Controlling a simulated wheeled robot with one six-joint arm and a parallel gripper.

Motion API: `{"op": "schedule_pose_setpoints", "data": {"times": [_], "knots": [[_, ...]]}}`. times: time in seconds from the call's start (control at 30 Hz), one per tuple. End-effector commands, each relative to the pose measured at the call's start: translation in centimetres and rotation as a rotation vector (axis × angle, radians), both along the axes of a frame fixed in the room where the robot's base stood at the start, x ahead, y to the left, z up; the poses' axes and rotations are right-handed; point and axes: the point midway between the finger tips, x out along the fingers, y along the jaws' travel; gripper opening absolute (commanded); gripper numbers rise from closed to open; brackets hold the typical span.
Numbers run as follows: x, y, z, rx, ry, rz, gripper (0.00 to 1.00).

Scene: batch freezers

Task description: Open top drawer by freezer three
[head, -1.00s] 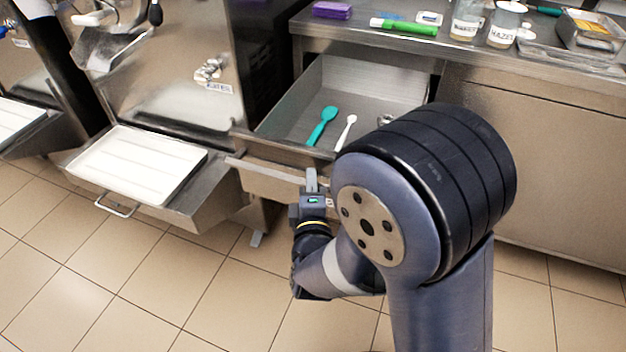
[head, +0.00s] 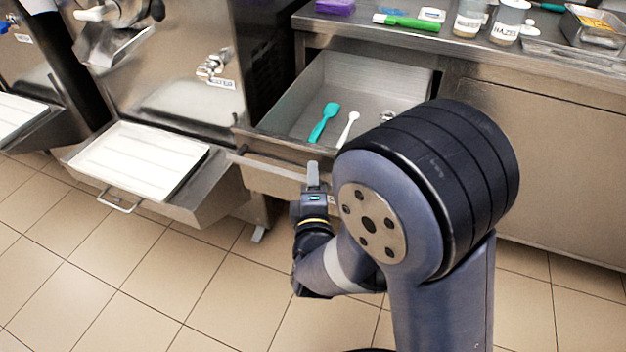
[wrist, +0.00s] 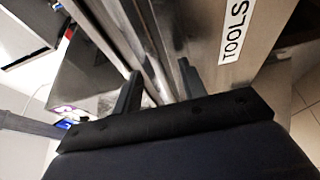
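The top drawer (head: 292,103) under the counter stands pulled out. It holds a teal spatula (head: 322,123), a white spoon (head: 349,127) and a small metal item partly behind my arm. In the wrist view its front (wrist: 262,22) carries a "TOOLS" label (wrist: 235,30). My gripper (head: 313,172) is at the drawer's front edge. In the wrist view the gripper's fingers (wrist: 158,85) are apart, with a metal bar or edge running between them. I cannot tell whether they touch it. My arm hides the drawer's right front. The steel batch freezer (head: 185,85) stands left of the drawer.
A white tray (head: 137,163) on a steel shelf juts out left of the drawer. The counter holds a green-handled tool (head: 407,22), a purple block (head: 335,6) and labelled jars (head: 510,20). Tiled floor (head: 190,275) in front is clear.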

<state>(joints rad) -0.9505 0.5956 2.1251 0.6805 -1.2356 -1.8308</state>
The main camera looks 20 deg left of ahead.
Motion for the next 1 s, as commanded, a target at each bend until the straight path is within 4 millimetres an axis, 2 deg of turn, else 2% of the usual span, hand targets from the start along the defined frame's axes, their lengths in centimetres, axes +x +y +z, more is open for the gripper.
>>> {"op": "schedule_pose_setpoints", "data": {"times": [0.13, 0.4, 0.53, 0.73, 1.0], "knots": [[-1.7, -0.4, 0.1, 0.000, 0.001, 0.004, 0.40], [-6.6, -1.9, 0.0, -0.002, 0.002, 0.007, 0.40], [-8.3, -2.6, 0.0, -0.003, 0.001, 0.005, 0.40], [-9.8, -3.1, 0.0, -0.002, 0.002, 0.002, 0.40], [-10.1, -3.3, 0.0, 0.000, 0.000, 0.000, 0.40]]}}
